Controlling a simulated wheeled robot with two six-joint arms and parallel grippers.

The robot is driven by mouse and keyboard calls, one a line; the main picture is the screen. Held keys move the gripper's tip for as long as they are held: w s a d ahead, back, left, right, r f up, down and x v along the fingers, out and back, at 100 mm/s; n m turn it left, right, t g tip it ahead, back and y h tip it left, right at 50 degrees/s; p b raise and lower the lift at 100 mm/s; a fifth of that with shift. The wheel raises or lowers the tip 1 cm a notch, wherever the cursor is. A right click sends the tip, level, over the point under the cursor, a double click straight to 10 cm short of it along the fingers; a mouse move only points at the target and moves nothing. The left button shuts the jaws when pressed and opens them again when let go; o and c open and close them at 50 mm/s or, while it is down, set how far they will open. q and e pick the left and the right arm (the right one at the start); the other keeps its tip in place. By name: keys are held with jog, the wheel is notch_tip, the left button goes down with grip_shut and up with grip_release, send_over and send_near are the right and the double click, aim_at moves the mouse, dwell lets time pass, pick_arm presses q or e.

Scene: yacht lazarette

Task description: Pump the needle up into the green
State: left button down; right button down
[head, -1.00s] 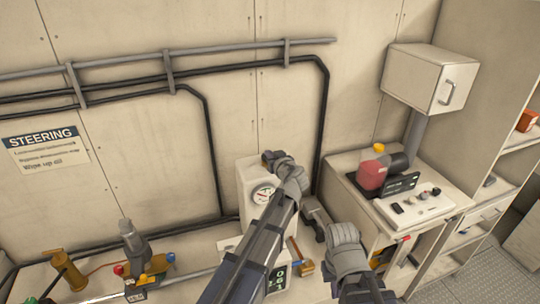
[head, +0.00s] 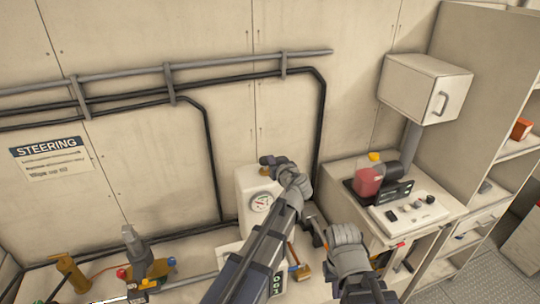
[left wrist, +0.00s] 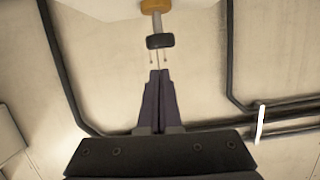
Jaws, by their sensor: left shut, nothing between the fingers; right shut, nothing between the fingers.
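A round gauge (head: 262,201) with a white dial and green and red marks sits on the front of a pale box (head: 249,183). Its needle is too small to read surely. My left gripper (head: 269,163) is shut and empty at the top of this box, just above the gauge. In the left wrist view its closed fingertips (left wrist: 158,73) point at a dark knob (left wrist: 160,41) on a short stem with an orange collar (left wrist: 156,5); I cannot tell whether they touch. My right gripper (head: 328,236) is shut and empty, lower right of the box; its fingertips are unclear.
A wooden-handled tool (head: 301,271) lies between my arms. Left on the bench are a brass cylinder (head: 70,270) and a grey fitting with coloured caps (head: 142,262). Pipes run along the wall.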

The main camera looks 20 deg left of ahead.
aim_at(265, 161)
pick_arm(q)
jog(key=shift+p+v, duration=0.55)
jog(key=shift+v, duration=2.25)
pick_arm(e)
jog(key=shift+a+r, duration=0.1)
jog(key=shift+r, duration=0.65)
pick_arm(q)
jog(key=shift+s, duration=0.1)
